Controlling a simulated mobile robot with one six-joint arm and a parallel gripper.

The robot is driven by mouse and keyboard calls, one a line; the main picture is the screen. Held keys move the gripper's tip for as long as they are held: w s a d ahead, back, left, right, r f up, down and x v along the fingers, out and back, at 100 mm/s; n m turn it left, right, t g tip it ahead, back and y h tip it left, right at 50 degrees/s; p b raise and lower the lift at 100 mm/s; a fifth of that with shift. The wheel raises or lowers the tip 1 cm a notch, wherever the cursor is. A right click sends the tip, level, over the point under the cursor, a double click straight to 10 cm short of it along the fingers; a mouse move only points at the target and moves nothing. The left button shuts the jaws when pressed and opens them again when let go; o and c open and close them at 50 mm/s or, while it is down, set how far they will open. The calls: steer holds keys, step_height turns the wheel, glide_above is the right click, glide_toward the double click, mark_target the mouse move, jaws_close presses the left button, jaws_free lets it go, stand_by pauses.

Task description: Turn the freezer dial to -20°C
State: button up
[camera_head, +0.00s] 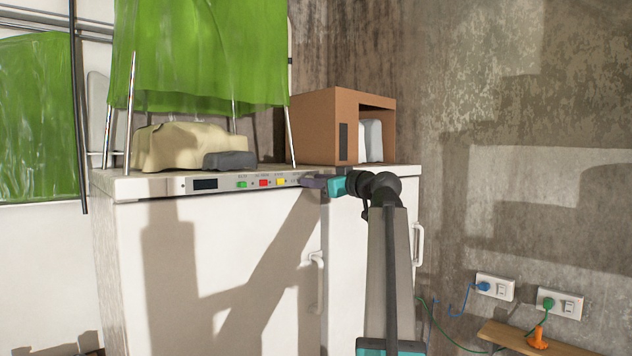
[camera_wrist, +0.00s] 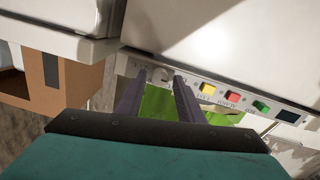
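The white freezer (camera_head: 215,250) has a control panel (camera_head: 215,183) along its top front edge. The dial (camera_wrist: 160,74) is a small pale round knob at the end of this panel, visible in the wrist view. Its setting and markings are too small to read. My gripper (camera_head: 308,181) is at the right end of the panel in the head view and hides the dial there. In the wrist view my gripper (camera_wrist: 160,76) is open, with one dark finger on each side of the dial. A gap seems to show between fingers and dial; contact cannot be told.
Yellow (camera_head: 280,182), red (camera_head: 263,183) and green (camera_head: 241,184) buttons and a dark display (camera_head: 205,184) share the panel. A cardboard box (camera_head: 318,125), a beige lump (camera_head: 180,146) and a grey block (camera_head: 229,160) sit on top. Door handles (camera_head: 317,280) protrude below.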

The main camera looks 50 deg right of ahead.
jaws_close()
steer(key=shift+m, duration=0.4)
steer(key=shift+d+m+y+p, duration=0.15)
steer(key=shift+m+p, duration=0.8)
steer(key=shift+m, duration=4.7)
steer(key=shift+m+y+p, duration=0.15)
steer(key=shift+m+p, duration=0.8)
steer(key=shift+m, duration=4.7)
steer(key=shift+f, duration=0.1)
